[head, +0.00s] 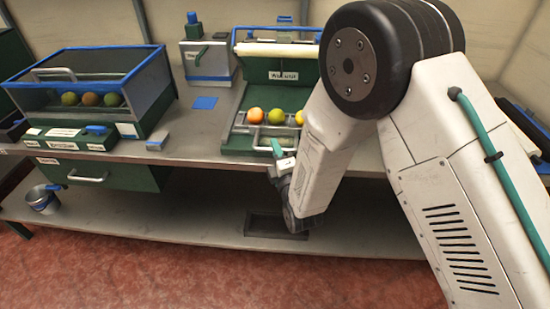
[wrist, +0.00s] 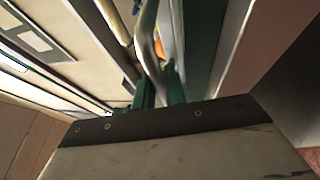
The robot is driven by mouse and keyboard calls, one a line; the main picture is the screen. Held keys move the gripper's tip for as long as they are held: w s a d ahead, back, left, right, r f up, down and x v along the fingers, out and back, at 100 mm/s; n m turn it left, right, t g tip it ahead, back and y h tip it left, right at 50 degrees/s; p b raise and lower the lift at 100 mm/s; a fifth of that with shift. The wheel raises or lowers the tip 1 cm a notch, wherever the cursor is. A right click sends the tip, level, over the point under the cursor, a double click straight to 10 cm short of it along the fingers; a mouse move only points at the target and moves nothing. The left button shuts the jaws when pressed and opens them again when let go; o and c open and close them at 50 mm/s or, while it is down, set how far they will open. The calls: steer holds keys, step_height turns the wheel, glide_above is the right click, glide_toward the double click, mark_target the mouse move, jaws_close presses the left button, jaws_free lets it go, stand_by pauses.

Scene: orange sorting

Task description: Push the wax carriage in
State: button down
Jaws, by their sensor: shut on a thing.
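The wax carriage (head: 262,131) is a grey barred rack on the green base in front of the wax unit (head: 290,62). It holds an orange fruit (head: 254,115), a green fruit (head: 276,116) and a yellow fruit (head: 299,117) in a row. My gripper (head: 277,149) is at the carriage's front edge. In the wrist view its green fingers are shut on the carriage's grey bar handle (wrist: 149,42). My arm hides the right end of the carriage and part of the unit.
A blue-rimmed bin (head: 146,77) with several fruits stands at the left of the bench. A grey and green canister (head: 208,58) is left of the wax unit. A blue square (head: 204,103) lies on the bench. A small bucket (head: 43,199) sits on the lower shelf.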

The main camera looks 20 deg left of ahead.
steer(key=shift+w, duration=0.25)
steer(key=c, duration=1.5)
jaws_free()
steer(key=shift+o, duration=0.2)
steer(key=shift+s, duration=0.1)
steer(key=v, duration=0.7)
steer(key=shift+s+d, duration=0.2)
steer(key=shift+s, duration=0.05)
steer(key=shift+f, duration=0.1)
